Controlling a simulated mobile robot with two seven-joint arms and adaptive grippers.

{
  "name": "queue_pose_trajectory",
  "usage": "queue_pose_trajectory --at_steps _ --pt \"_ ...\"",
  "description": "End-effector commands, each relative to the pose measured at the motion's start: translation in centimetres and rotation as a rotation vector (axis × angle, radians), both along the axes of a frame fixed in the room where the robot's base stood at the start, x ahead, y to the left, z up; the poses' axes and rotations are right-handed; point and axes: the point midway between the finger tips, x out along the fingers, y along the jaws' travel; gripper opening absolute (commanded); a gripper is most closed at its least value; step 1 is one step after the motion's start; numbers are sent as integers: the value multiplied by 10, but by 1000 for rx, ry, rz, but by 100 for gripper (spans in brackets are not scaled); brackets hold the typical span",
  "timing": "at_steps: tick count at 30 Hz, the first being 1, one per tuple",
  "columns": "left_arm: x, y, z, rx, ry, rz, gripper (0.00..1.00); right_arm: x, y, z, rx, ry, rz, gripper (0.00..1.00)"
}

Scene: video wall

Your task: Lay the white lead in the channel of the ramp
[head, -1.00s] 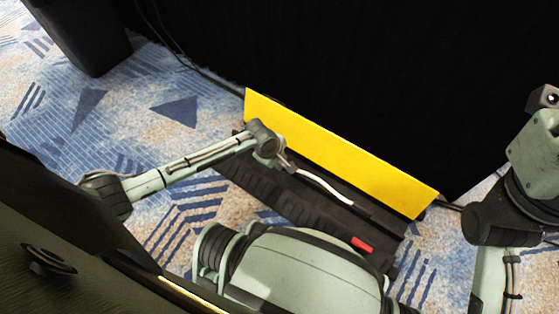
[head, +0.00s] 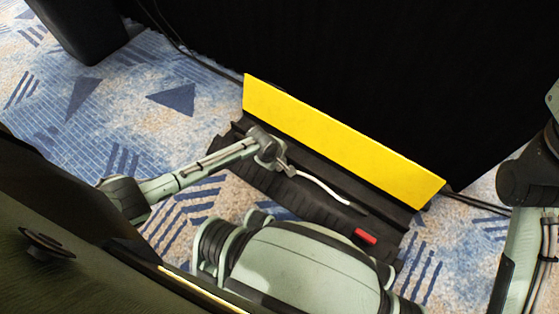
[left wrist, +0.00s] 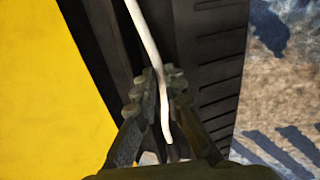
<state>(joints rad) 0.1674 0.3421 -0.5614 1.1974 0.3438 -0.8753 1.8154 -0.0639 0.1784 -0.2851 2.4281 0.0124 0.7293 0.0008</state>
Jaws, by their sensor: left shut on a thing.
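The ramp (head: 232,160) is a black ribbed floor piece with its yellow lid (head: 340,143) standing open along the far side. The white lead (head: 325,187) runs from my left gripper (head: 289,170) to the right over the ramp. In the left wrist view my left gripper (left wrist: 164,90) is shut on the white lead (left wrist: 148,40), and a short free end hangs past the fingers. The lead passes over the dark strip between the lid (left wrist: 50,90) and the ribbed slope (left wrist: 215,85). I cannot tell whether it touches the channel floor. My right gripper is out of view.
A red piece (head: 365,236) sits near the ramp's right end. A tall black wall (head: 400,70) rises behind the lid, with dark cables (head: 480,201) along its foot. Patterned carpet (head: 110,95) is clear at the left.

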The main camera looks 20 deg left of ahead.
Motion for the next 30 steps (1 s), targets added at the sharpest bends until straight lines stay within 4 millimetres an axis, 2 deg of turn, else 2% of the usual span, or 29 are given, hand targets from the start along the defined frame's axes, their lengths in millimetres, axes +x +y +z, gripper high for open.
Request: queue_pose_trajectory --at_steps 11,12,18,26,30 --pt "1 0 1 -1 -2 1 0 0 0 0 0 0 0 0" --pt "1 0 1 -1 -2 1 12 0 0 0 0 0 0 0" --pt "0 0 0 0 -1 1 34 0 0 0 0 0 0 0" --pt "-1 0 0 1 2 0 34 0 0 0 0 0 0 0" --pt "-3 0 6 -1 1 0 34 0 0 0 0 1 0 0"
